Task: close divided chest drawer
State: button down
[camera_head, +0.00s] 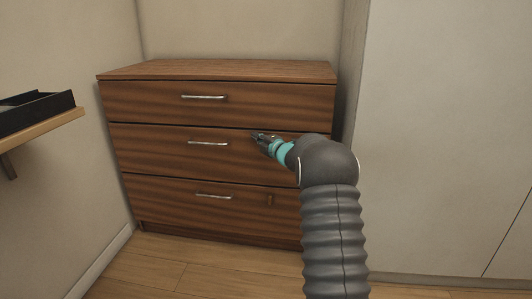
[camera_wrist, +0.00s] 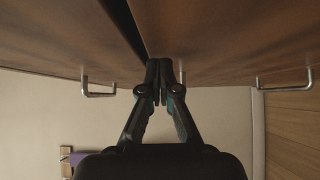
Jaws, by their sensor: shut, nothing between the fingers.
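The brown wooden chest (camera_head: 216,70) stands against the back wall with three stacked drawers. The top drawer (camera_head: 150,103), middle drawer (camera_head: 150,148) and bottom drawer (camera_head: 160,201) each have a silver bar handle. In the head view all three fronts look nearly flush. My gripper (camera_head: 257,136) is shut and empty, at the upper right part of the middle drawer front. In the wrist view my gripper (camera_wrist: 160,72) points at the drawer fronts beside a dark tapering gap between two panels. Whether the fingertips touch the wood is unclear.
A wooden shelf (camera_head: 45,133) with a black tray (camera_head: 38,110) juts from the left wall. A tall pale panel (camera_head: 450,130) fills the right side, close to the chest. Wooden floor (camera_head: 180,270) is clear in front of the chest.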

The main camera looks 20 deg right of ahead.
jog(key=s+a+b+v, duration=0.1)
jog(key=a+b+v, duration=0.1)
jog(key=v, duration=1.1)
jog(key=s+d+f+m+g+h, duration=0.35)
jog(key=d+f+m+h, duration=0.4)
jog(key=f+m, duration=0.25)
jog(key=s+f+m+g+h+p, duration=0.1)
jog(key=s+m+g+h, duration=0.1)
jog(key=s+m+g, duration=0.6)
jog(key=s+a+r+m+g+y+p, duration=0.1)
jog(key=s+a+r+m+p, duration=0.15)
jog(key=s+a, duration=0.8)
jog(key=s+a+r+m+g+y+p, duration=0.15)
jog(key=s+a+r, duration=0.35)
jog(key=s, duration=1.1)
jog(key=s+a+r+t+y+p, duration=0.2)
jog(key=s+a+r+p, duration=0.1)
jog(key=s+a+r, duration=0.4)
jog(key=s+a, duration=0.1)
jog(key=a, duration=0.1)
jog(key=shift+s+a+r+n, duration=0.2)
jog(key=shift+a+r+n, duration=0.1)
jog(key=shift+r+n, duration=0.1)
